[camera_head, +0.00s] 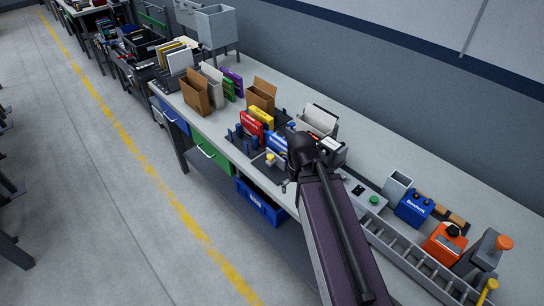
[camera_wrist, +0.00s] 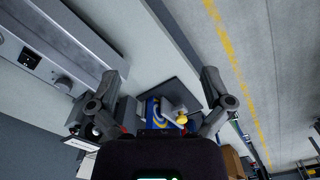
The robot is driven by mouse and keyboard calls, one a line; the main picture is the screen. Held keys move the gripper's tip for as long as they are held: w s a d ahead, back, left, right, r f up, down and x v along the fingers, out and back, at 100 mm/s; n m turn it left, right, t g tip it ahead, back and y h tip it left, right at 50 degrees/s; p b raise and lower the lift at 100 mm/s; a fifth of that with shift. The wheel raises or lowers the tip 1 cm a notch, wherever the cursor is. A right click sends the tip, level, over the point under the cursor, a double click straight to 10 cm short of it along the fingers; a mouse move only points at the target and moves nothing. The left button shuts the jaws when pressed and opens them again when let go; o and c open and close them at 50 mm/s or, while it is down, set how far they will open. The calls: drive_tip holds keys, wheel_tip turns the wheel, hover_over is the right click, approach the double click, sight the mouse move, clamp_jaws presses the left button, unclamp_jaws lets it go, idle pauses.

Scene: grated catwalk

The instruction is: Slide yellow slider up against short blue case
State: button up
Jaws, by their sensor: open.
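The yellow slider (camera_head: 270,158) is a small yellow knob on a pale block, on a dark plate on the workbench. It also shows in the wrist view (camera_wrist: 182,119), between my fingers and nearer the right one. The short blue case (camera_head: 277,144) stands upright just behind the slider in the head view; a blue and yellow part of it shows in the wrist view (camera_wrist: 151,112). I cannot tell whether slider and case touch. My gripper (camera_wrist: 160,84) has its fingers wide apart and empty, above the bench. In the head view my arm hides most of it.
A red case (camera_head: 250,124) and a yellow case (camera_head: 262,116) stand behind the blue one. Brown boxes (camera_head: 196,95) are farther back. A control box (camera_head: 362,190), a blue box (camera_head: 414,208) and an orange box (camera_head: 445,243) are at the right. A blue bin (camera_head: 260,205) is below.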

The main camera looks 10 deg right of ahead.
drive_tip(key=c, duration=0.5)
drive_tip(key=shift+w+f+n+h+b, duration=0.3)
drive_tip(key=shift+w+f+n+b, duration=0.1)
drive_tip(key=shift+f+b, duration=0.15)
drive_tip(key=c, duration=0.7)
drive_tip(key=w+f+n+h+b, duration=0.1)
drive_tip(key=n+b, duration=0.1)
drive_tip(key=w+a+f+n+h+b, duration=0.1)
drive_tip(key=w+f+n+b, duration=0.1)
drive_tip(key=w+f+n+h+b, duration=0.1)
drive_tip(key=w+b, duration=0.1)
drive_tip(key=shift+a+f+n+h, duration=0.3)
drive_tip(key=shift+f+n+h, duration=0.1)
clamp_jaws()
drive_tip(key=w+a+n+h+b, duration=0.1)
drive_tip(key=w+a+f+n+t+h+b, duration=0.1)
drive_tip(key=w+n+b, duration=0.1)
drive_tip(key=w+a+f+n+h+b, duration=0.1)
drive_tip(key=w+n+b, duration=0.1)
drive_tip(key=shift+a+t, duration=0.2)
drive_tip(key=shift+t, duration=0.1)
drive_tip(key=w+a+n+t+h+b, duration=0.2)
drive_tip(key=w+a+n+h+b, duration=0.1)
drive_tip(key=a+n+b, duration=0.2)
drive_tip(key=w+a+n+t+h+b, duration=0.3)
drive_tip(key=w+a+n+h+b, duration=0.1)
drive_tip(key=a, duration=0.6)
drive_tip(key=shift+a+r+n+b, duration=0.15)
drive_tip(key=shift+r+n+b, duration=0.1)
drive_tip(key=shift+n+b, duration=0.8)
